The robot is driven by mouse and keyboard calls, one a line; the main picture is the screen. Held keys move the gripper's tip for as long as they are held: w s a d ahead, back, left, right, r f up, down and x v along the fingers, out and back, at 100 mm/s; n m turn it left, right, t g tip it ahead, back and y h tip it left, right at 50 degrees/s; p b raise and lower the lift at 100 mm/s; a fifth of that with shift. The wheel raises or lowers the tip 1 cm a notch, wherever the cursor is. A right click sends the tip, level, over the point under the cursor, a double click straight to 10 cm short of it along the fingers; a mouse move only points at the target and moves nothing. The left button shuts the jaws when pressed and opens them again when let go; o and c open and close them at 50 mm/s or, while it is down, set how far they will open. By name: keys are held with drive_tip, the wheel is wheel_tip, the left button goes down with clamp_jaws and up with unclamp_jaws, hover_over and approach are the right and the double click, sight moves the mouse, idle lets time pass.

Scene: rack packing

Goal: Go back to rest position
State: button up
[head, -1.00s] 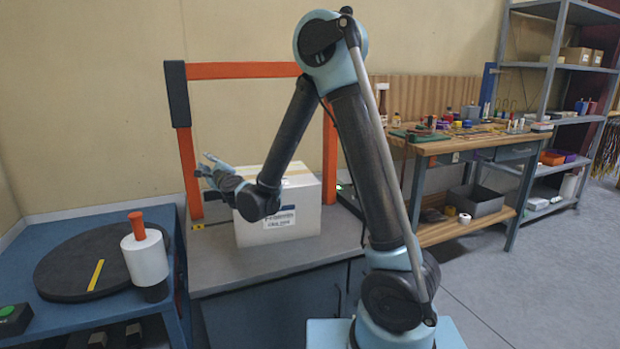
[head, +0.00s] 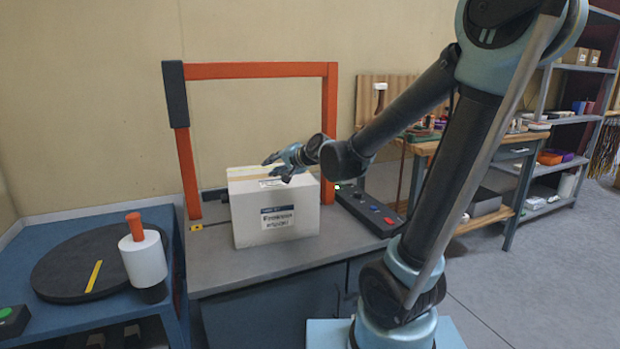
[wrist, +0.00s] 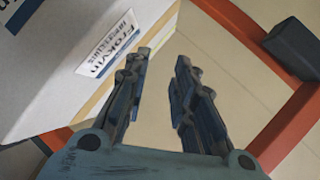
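My gripper (head: 274,166) is beside the upper right part of the white box in the head view, in front of it or over its top edge. In the wrist view my gripper (wrist: 162,55) has its two fingers apart, with nothing between them. The white box (head: 300,220) stands upright on the grey bench top (head: 215,268), under the orange frame, with a printed label on its front. Part of the box (wrist: 60,75) fills the left of the wrist view, with a label near the fingers. I cannot tell whether gripper and box touch.
An orange frame (head: 255,70) arches over the bench. A control panel with buttons (head: 372,212) lies right of the box. A blue table at left holds a black turntable (head: 70,270) and a white roll with an orange handle (head: 143,258). A workbench and shelves stand at right.

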drive_tip(key=s+d+f+n+g+h, duration=0.1)
drive_tip(key=s+d+f+g+h, duration=0.1)
drive_tip(key=s+d+f, duration=0.3)
drive_tip(key=s+d+f+n+g+h, duration=0.2)
drive_tip(key=s+d+f+h, duration=0.2)
drive_tip(key=s+d, duration=0.9)
drive_tip(key=s+d+f+n+g+h, duration=0.1)
drive_tip(key=s+d+f+g+h, duration=0.2)
drive_tip(key=s+d+f, duration=0.4)
drive_tip(key=s+d, duration=0.2)
drive_tip(key=d, duration=0.4)
drive_tip(key=shift+d+n, duration=0.3)
drive_tip(key=shift+n, duration=0.1)
drive_tip(key=shift+f, duration=0.1)
drive_tip(key=shift+w+f, duration=0.2)
drive_tip(key=shift+w, duration=0.3)
